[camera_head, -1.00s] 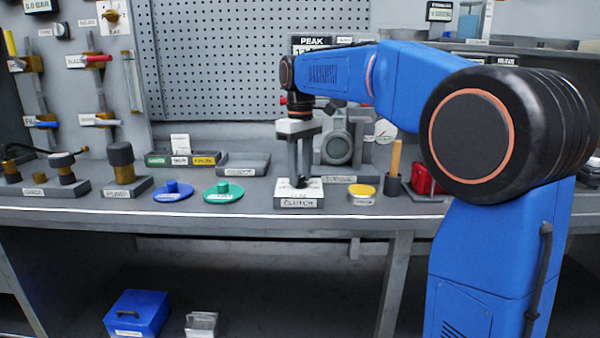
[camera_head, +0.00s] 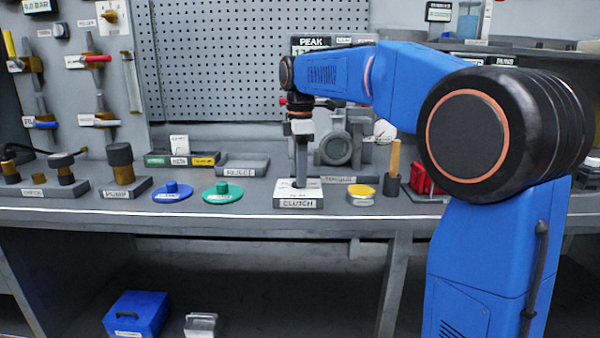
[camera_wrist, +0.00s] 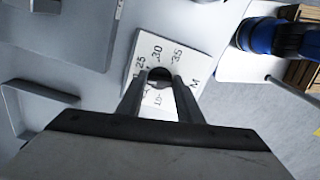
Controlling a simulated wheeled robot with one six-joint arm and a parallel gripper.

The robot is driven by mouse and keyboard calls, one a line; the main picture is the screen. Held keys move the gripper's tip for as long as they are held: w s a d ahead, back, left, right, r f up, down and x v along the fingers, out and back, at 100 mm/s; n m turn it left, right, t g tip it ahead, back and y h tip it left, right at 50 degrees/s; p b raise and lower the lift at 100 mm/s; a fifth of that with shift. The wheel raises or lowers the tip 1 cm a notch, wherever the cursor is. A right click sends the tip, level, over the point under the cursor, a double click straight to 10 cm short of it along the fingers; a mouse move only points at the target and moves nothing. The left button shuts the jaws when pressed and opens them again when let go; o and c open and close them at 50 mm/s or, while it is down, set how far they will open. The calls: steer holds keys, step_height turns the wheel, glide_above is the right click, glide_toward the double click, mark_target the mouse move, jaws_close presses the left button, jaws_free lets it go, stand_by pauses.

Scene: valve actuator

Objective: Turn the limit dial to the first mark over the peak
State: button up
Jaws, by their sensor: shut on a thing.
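The limit dial is a dark knob (camera_wrist: 159,74) on a white plate printed with numbers; 25, 30 and 35 can be read in the wrist view. In the head view the plate tops a small block labelled CLUTCH (camera_head: 298,203) at the bench's front edge. My gripper (camera_wrist: 160,82) points down with its fingers shut on the knob; it also shows in the head view (camera_head: 300,181). The knob's pointer and some numbers are hidden by the fingers. The PEAK display (camera_head: 311,43) stands behind my arm; its reading is partly covered and not clear.
A round grey gauge or vise-like fixture (camera_head: 337,149) stands close behind the block. A yellow-lidded tin (camera_head: 361,191) and a wooden-handled tool in a dark cup (camera_head: 392,186) are to the right. Green (camera_head: 223,192) and blue (camera_head: 172,192) discs lie left.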

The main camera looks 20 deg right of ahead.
steer(key=shift+n, duration=0.7)
steer(key=o, duration=1.1)
step_height(320, 180, up, 17)
steer(key=shift+r, duration=0.2)
